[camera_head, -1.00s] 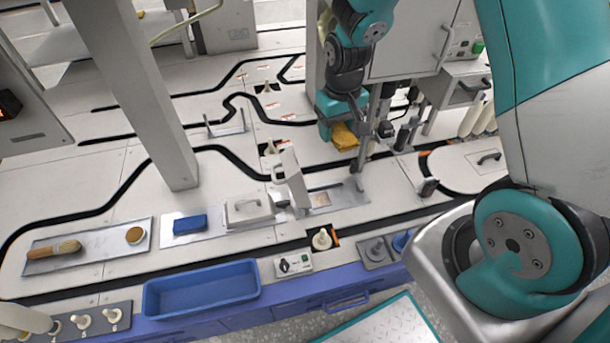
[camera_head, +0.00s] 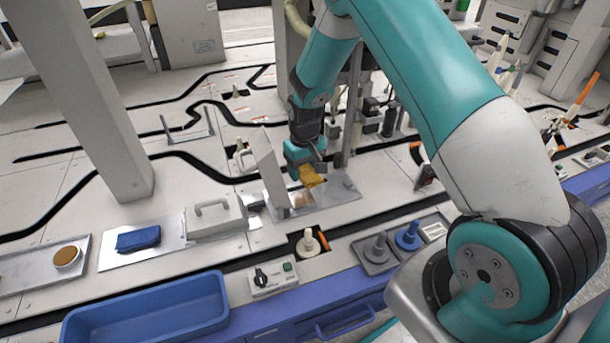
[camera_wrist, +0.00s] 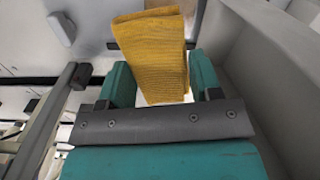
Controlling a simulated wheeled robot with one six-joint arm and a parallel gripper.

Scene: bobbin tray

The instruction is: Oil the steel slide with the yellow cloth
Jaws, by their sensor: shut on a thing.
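The yellow cloth (camera_head: 312,177) hangs from my gripper (camera_head: 304,163), which is shut on it. The cloth is folded and shows between both teal fingers in the wrist view (camera_wrist: 152,62). A flat steel plate (camera_head: 338,193), which looks like the steel slide, lies below and around the cloth. The cloth's lower edge is at or just above this plate; I cannot tell whether they touch. A small brownish patch shows on the plate at left of the cloth. My gripper hides part of the plate's far side.
An upright light-grey panel (camera_head: 270,168) stands close to the left of my gripper. A vertical post (camera_head: 349,120) stands close to its right. A blue pad (camera_head: 138,239), a grey handled block (camera_head: 214,216) and a blue tray (camera_head: 148,311) lie to the left.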

